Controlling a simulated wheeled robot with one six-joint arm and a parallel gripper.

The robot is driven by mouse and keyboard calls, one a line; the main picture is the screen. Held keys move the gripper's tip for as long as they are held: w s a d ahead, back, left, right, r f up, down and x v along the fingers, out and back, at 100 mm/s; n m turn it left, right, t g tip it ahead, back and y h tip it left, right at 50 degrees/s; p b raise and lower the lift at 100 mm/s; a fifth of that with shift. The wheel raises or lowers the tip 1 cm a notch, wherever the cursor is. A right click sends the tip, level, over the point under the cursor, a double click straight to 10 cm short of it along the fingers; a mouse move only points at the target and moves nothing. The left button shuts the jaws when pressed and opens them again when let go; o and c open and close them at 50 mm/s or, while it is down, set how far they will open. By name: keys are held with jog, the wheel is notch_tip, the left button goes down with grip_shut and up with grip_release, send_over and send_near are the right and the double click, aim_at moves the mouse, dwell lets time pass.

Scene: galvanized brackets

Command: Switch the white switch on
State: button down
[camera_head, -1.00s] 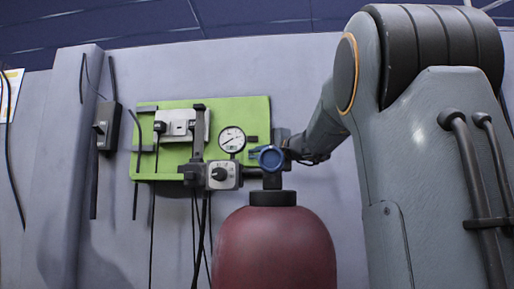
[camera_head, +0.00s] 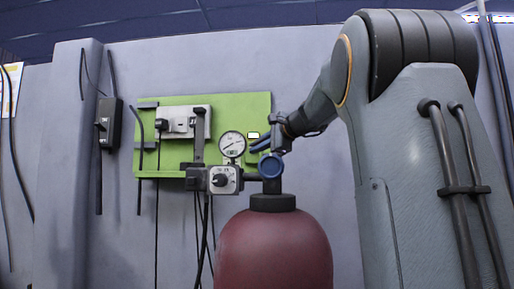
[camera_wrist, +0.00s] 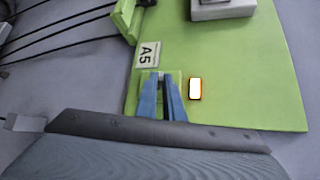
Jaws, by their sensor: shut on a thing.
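A green panel (camera_head: 225,110) stands against the wall; it fills much of the wrist view (camera_wrist: 240,60). My gripper (camera_head: 258,142) is at its right part, and its blue fingers (camera_wrist: 161,78) touch or nearly touch the panel just below the label A5 (camera_wrist: 147,54).
A dark red tank (camera_head: 275,250) with a blue valve knob (camera_head: 270,165) stands in front of the panel, below my gripper. A pressure gauge (camera_head: 232,144) and a box with a black knob (camera_head: 223,180) are to the left. Black cables hang below the panel.

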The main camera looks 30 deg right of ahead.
jog(key=c, duration=1.9)
grip_release()
jog(key=shift+o, duration=0.2)
jog(key=b+v, duration=0.3)
jog(key=v, duration=0.4)
jog(key=shift+s+b, duration=0.3)
jog(key=shift+s, duration=0.1)
